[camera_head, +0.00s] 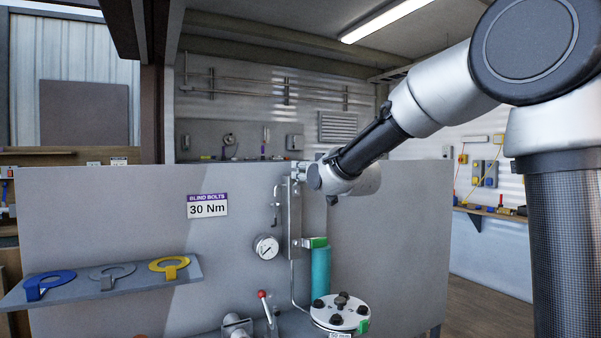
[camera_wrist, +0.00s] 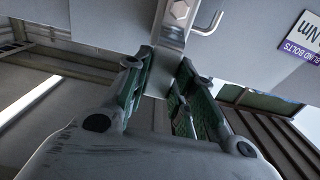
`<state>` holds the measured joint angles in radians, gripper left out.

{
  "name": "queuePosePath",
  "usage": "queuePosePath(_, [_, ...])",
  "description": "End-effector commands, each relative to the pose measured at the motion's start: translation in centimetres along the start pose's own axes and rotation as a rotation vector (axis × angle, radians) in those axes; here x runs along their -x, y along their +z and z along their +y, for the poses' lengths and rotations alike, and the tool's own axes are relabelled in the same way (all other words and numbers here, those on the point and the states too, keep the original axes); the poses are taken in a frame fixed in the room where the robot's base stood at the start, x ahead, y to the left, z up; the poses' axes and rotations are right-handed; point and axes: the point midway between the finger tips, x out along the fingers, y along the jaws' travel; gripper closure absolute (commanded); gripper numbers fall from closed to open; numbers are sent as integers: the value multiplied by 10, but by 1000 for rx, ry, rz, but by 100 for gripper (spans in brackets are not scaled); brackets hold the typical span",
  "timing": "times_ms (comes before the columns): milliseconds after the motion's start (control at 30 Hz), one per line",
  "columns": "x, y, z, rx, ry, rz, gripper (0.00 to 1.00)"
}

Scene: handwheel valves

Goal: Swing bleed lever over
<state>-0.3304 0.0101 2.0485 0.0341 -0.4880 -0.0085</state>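A lever with a red knob (camera_head: 263,295) stands low in front of the grey panel, left of the bolted flange, in the head view. It leans slightly left and bears no readable label. My gripper (camera_head: 299,173) is well above it, at the panel's top edge, by the upper end of a vertical metal strip (camera_head: 295,220). The lever is not visible in the wrist view.
A pressure gauge (camera_head: 266,247), a hooked rod (camera_head: 276,206) and a teal cylinder (camera_head: 320,272) are near the strip. A bolted flange (camera_head: 325,314) stands below. A shelf (camera_head: 120,287) at left holds blue, grey and yellow ring plates. The right panel face is clear.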

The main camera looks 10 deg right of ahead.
Motion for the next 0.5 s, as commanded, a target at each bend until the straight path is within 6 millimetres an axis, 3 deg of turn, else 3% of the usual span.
queuePosePath(33, [0,1,0,-4,-1,-2,67])
queuePosePath(133, [0,1,0,-7,0,-1,53])
queuePosePath(500, [5,0,1,-8,0,-1,53])
